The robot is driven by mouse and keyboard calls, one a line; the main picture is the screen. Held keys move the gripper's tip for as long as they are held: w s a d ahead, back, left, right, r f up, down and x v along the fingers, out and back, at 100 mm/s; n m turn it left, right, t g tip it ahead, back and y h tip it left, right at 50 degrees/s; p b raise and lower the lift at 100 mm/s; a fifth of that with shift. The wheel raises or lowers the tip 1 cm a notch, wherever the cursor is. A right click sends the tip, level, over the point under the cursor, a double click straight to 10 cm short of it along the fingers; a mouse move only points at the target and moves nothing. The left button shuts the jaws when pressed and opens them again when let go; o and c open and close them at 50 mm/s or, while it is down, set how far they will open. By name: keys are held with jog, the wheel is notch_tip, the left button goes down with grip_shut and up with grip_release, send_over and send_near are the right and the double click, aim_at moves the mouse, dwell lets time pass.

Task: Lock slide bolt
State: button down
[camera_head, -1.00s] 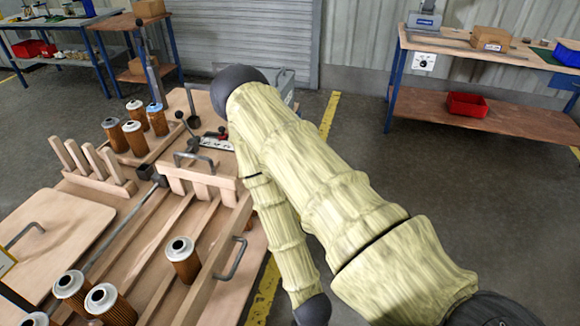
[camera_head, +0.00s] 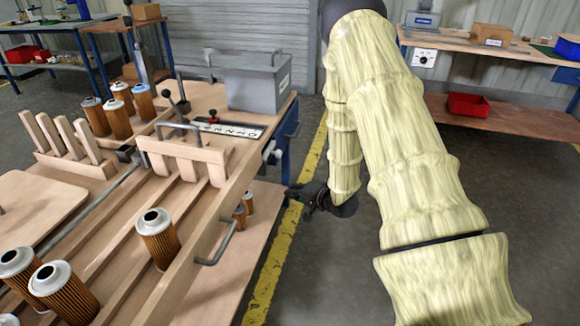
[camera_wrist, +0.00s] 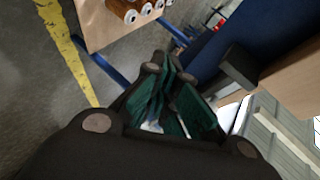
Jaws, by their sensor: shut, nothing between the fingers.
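My gripper (camera_head: 312,197) is dark and hangs low beside the right side of the workbench (camera_head: 245,165), apart from it. In the wrist view my gripper (camera_wrist: 168,90) is shut and empty, its green finger pads together. I cannot surely tell which part is the slide bolt. A small silver fitting (camera_head: 272,152) sits at the bench's right edge, too small to make out. A long metal rod (camera_head: 85,212) runs along the bench top into a dark block (camera_head: 125,152). In the wrist view a dark block (camera_wrist: 240,65) juts out beside a blue panel (camera_wrist: 215,45).
Several filter cartridges (camera_head: 158,238) stand on the bench among wooden rails. A wooden gate with a metal handle (camera_head: 180,130) and a grey box (camera_head: 258,82) are farther back. Smaller cartridges (camera_head: 240,214) stand on a lower shelf.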

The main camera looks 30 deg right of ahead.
aim_at(273, 153)
jog(key=w+d+r+m+t+y+b, duration=0.2)
jog(key=w+d+r+m+t+b, duration=0.1)
jog(key=d+r, duration=0.5)
jog(key=d+m+t+b, duration=0.1)
jog(key=d+b, duration=0.1)
jog(key=d, duration=0.1)
jog(key=shift+d+b, duration=0.15)
jog(key=shift+b, duration=0.2)
jog(key=shift+w+f, duration=0.1)
jog(key=r+b+x, duration=0.1)
jog(key=b+x, duration=0.2)
jog(key=x, duration=0.7)
jog(key=shift+s+a+b, duration=0.15)
jog(key=shift+s+a, duration=0.45)
jog(key=shift+a, duration=0.3)
jog(key=shift+s+a+b, duration=0.15)
jog(key=shift+s+a, duration=0.4)
jog(key=shift+a, duration=0.35)
